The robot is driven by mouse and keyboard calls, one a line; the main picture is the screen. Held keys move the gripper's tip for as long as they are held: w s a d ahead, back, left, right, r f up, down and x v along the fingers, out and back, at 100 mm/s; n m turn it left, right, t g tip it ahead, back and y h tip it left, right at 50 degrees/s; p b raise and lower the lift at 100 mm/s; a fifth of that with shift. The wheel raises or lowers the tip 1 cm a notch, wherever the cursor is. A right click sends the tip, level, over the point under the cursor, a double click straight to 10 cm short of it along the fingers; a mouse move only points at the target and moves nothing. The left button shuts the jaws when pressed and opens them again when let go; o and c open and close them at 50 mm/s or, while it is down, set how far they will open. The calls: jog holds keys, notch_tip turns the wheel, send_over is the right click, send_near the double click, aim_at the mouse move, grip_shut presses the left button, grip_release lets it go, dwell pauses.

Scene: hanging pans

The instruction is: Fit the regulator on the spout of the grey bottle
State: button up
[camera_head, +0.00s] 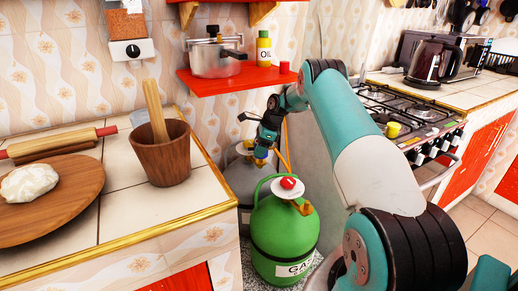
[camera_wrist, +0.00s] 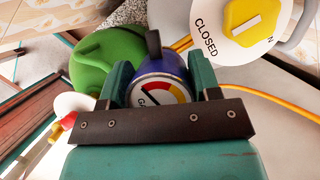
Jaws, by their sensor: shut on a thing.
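The regulator is a blue round body with a red, yellow and white gauge face and a dark stub; it shows in the wrist view (camera_wrist: 166,68) and small in the head view (camera_head: 261,153). My gripper (camera_wrist: 158,82) is shut on it, with one teal finger on each side. In the head view my gripper (camera_head: 268,136) is over the grey bottle (camera_head: 238,180), which is partly hidden behind the green bottle. In the wrist view a white dial marked CLOSED with a yellow knob (camera_wrist: 254,22) is beyond the regulator, to the right. The spout's contact with the regulator cannot be told.
A green gas bottle (camera_head: 283,235) with a red knob stands in front of the grey one. A yellow hose (camera_head: 285,148) runs nearby. The tiled counter (camera_head: 125,200) is left, a red shelf (camera_head: 240,80) with a pot above, and the stove (camera_head: 410,115) right.

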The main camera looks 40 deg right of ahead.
jog(key=shift+f, duration=1.2)
jog(key=shift+f, duration=0.2)
jog(key=o, duration=1.1)
jog(key=shift+s+d+r, duration=0.1)
jog(key=shift+d+r, duration=0.05)
jog(key=shift+r, duration=0.3)
jog(key=r, duration=0.1)
jog(key=s+d+r, duration=0.1)
jog(key=d+r, duration=0.1)
jog(key=shift+s+d+r, duration=0.15)
jog(key=shift+s+r, duration=0.25)
jog(key=s+d, duration=0.4)
jog(key=d, duration=0.1)
jog(key=s+d, duration=0.2)
jog(key=d, duration=0.1)
jog(key=shift+s+d, duration=0.15)
jog(key=shift+s, duration=0.2)
jog(key=shift+f, duration=0.1)
